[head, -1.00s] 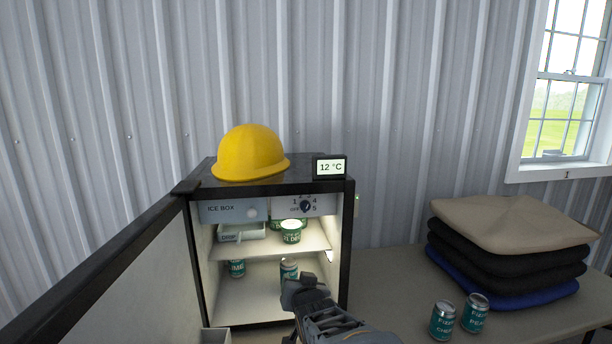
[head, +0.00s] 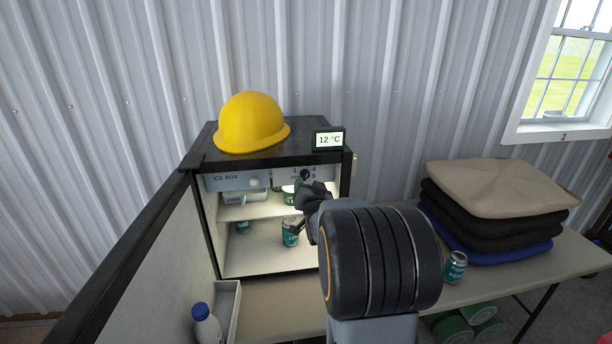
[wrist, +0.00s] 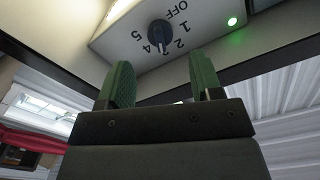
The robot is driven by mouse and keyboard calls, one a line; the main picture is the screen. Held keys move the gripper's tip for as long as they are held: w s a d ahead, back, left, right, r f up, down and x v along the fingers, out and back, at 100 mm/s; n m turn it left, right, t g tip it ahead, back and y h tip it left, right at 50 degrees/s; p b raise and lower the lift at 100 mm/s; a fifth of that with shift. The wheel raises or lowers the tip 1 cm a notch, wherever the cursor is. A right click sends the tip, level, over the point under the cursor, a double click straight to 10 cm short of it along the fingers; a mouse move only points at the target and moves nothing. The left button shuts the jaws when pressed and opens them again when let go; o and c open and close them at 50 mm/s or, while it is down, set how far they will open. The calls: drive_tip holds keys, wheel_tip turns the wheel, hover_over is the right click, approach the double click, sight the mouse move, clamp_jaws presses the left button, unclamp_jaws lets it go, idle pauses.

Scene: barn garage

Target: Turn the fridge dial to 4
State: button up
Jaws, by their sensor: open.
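The fridge dial (head: 304,174) is a small dark knob on the light panel at the top right inside the open fridge (head: 347,200). The wrist view shows the dial (wrist: 159,33) close up and upside down, ringed by OFF and 1 to 5. A pale mark seems to lie on its edge near 3, but I cannot read the setting surely. My gripper (wrist: 162,66) is open, its green fingers spread and empty, just short of the dial and apart from it. In the head view my gripper (head: 306,194) is partly hidden by my wrist.
The open door (head: 140,265) bounds the left. Folded cloths (head: 490,215) and a can (head: 456,266) are on the table.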

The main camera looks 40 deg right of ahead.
sight(306, 178)
drive_tip(key=shift+p+x, duration=0.5)
drive_tip(key=shift+x, duration=2.1)
drive_tip(key=shift+c, duration=0.2)
drive_tip(key=c, duration=0.9)
drive_tip(key=shift+f+b, duration=0.1)
drive_tip(key=shift+b, duration=0.35)
